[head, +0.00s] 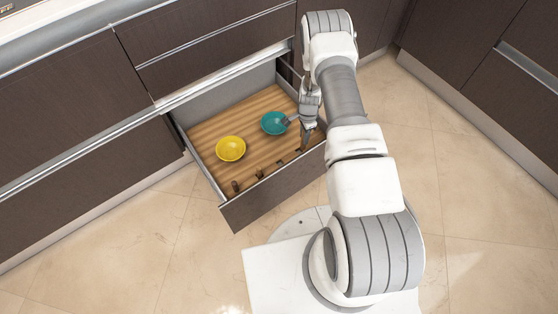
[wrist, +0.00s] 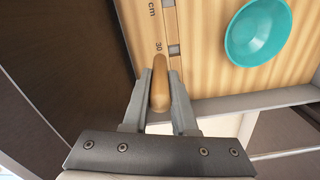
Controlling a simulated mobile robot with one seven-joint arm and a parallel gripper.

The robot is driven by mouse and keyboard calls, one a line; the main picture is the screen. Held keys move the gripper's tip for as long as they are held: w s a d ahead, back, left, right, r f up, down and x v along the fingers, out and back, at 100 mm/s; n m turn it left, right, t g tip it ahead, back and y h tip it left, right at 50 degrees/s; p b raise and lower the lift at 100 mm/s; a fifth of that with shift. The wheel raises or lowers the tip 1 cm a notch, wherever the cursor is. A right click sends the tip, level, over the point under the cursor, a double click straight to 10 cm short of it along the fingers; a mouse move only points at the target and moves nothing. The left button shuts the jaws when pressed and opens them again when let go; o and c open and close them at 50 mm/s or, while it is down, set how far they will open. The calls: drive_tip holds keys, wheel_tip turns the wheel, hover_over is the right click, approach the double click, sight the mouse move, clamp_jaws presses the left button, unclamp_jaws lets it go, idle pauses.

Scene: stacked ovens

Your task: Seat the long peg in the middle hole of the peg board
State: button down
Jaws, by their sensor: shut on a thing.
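My gripper (head: 307,122) is down inside the open drawer, at its right end near the front wall. In the wrist view my gripper (wrist: 160,76) is shut on a light wooden peg (wrist: 160,93) with a rounded end, held between the two fingers. The peg's far end and its full length are hidden. Beyond it lies a pale wooden strip with ruler marks, "cm" and "30" (wrist: 157,28). Small dark upright pieces (head: 235,187) (head: 260,174) stand along the drawer's front; I cannot tell whether they belong to the peg board. No middle hole can be made out.
A teal bowl (head: 274,123) sits just left of my gripper, and a yellow bowl (head: 231,148) lies farther left. The drawer's front wall (head: 275,193) and side walls are close around. The wooden drawer floor (head: 240,108) is bare toward the back.

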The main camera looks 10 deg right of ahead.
drive_tip(key=a+f+b, duration=0.1)
drive_tip(key=a+f, duration=0.2)
drive_tip(key=a+f+b, duration=0.2)
drive_tip(key=a+f, duration=0.1)
drive_tip(key=a+f+b, duration=0.1)
drive_tip(key=a+f, duration=0.2)
drive_tip(key=shift+s+a+f+b, duration=0.15)
drive_tip(key=shift+s+f+b, duration=0.15)
drive_tip(key=shift+f, duration=0.1)
drive_tip(key=shift+r, duration=0.1)
drive_tip(key=c, duration=1.2)
unclamp_jaws()
drive_tip(key=shift+f, duration=0.2)
drive_tip(key=o, duration=0.5)
drive_tip(key=shift+r, duration=0.15)
